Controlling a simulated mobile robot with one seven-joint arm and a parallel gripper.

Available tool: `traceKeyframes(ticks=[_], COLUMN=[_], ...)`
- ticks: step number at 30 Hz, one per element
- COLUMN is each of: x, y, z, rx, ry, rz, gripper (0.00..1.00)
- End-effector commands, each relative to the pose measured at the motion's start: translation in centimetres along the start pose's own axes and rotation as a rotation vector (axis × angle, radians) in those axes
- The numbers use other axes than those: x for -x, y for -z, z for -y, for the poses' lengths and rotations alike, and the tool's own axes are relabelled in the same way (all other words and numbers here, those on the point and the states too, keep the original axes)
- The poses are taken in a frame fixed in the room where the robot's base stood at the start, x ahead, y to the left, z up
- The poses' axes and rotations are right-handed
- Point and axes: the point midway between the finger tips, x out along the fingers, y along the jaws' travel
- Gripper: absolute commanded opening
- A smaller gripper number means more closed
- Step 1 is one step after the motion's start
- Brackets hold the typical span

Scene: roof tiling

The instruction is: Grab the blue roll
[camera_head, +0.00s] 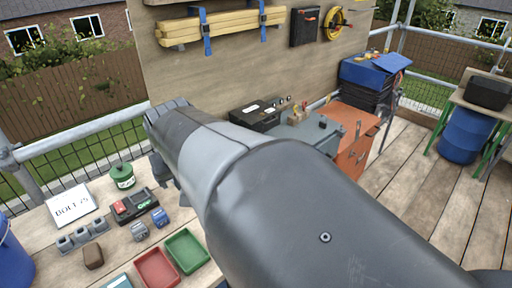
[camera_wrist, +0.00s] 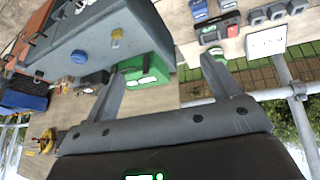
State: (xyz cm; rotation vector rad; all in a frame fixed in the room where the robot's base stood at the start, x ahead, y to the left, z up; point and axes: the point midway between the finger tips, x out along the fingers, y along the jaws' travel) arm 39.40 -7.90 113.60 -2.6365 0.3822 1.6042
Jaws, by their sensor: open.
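I cannot make out a clear blue roll. A small round blue thing (camera_wrist: 79,57) is on a grey surface in the wrist view. My gripper (camera_wrist: 162,66) is open, its fingers wide apart, with nothing visibly held. A green box (camera_wrist: 146,72) shows beyond the fingers. In the head view my arm hides much of the middle.
On the table are a green can (camera_head: 122,177), a black and red case (camera_head: 134,205), a white sign (camera_head: 69,205), a red tray (camera_head: 156,268) and a green tray (camera_head: 187,251). An orange cabinet (camera_head: 352,152) and blue barrel (camera_head: 466,136) stand right. Floorboards between them look clear.

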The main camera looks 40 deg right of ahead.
Motion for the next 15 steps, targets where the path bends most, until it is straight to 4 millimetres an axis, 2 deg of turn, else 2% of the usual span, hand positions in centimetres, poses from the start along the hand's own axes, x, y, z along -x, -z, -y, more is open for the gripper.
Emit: traceKeyframes(ticks=[1, 6, 11, 15], x=[-1.2, -5.1, -9.3, -13.2], y=[1.4, 5.5, 8.5, 10.2], z=[-1.3, -5.6, -10.6, -15.6], rx=[-0.028, -0.099, -0.169, -0.237], ry=[-0.023, -0.082, -0.123, -0.148], rz=[0.011, 0.021, 0.029, 0.034], gripper=[0.83, 0.83, 0.83, 0.83])
